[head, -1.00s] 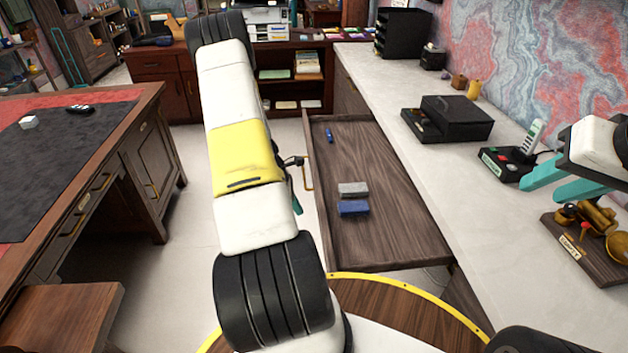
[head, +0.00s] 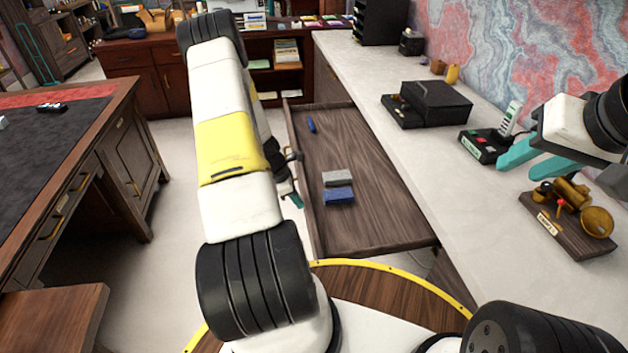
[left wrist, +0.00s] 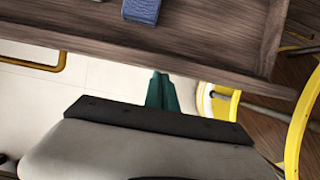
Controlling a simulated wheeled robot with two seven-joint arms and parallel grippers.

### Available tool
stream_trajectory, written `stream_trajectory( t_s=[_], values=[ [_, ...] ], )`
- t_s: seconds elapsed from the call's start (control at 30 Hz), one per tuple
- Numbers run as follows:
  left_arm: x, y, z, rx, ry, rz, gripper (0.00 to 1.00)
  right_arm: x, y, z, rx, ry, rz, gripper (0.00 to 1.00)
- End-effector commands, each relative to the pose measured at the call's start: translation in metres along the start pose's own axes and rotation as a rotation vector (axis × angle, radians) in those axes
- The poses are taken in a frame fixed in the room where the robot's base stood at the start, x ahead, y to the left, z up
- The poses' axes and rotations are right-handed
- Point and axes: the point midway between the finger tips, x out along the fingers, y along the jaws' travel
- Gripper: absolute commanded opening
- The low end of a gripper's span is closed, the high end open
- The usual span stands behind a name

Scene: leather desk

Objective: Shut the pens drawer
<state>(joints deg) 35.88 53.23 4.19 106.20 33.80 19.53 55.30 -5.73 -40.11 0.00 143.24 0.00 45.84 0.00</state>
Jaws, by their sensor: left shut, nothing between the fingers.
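The pens drawer (head: 375,205) stands pulled out from under the pale counter. A blue pen-like item (head: 311,125), a grey block (head: 337,178) and a blue block (head: 339,196) lie in it. The blue block also shows in the left wrist view (left wrist: 142,10). My left gripper (head: 297,200) is just outside the drawer's front panel, partly hidden by my arm. In the left wrist view its teal fingers (left wrist: 162,92) are together and empty, close to the panel (left wrist: 130,55); contact is unclear. The brass handle (left wrist: 62,62) is left of them. My right gripper (head: 535,160) is open above the counter.
The counter (head: 425,155) holds a black box (head: 435,103), a phone on its base (head: 490,143) and a wooden stand with brass parts (head: 575,215). A dark desk (head: 125,165) stands at the left. Pale floor lies between desk and drawer.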

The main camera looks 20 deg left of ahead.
Motion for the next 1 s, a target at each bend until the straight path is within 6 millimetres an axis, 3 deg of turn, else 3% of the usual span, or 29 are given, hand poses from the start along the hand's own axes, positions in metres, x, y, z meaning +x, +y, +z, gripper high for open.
stream_trajectory(
  t_s=[0.27,1.0],
  values=[
    [0.016,-0.001,0.040,0.007,-0.003,-0.004,0.00,0.000,0.000,0.000,0.000,0.000,0.000,0.36],
    [0.091,-0.002,0.229,0.009,-0.003,-0.002,0.00,0.000,0.000,0.000,0.000,0.000,0.000,0.36]
  ],
)
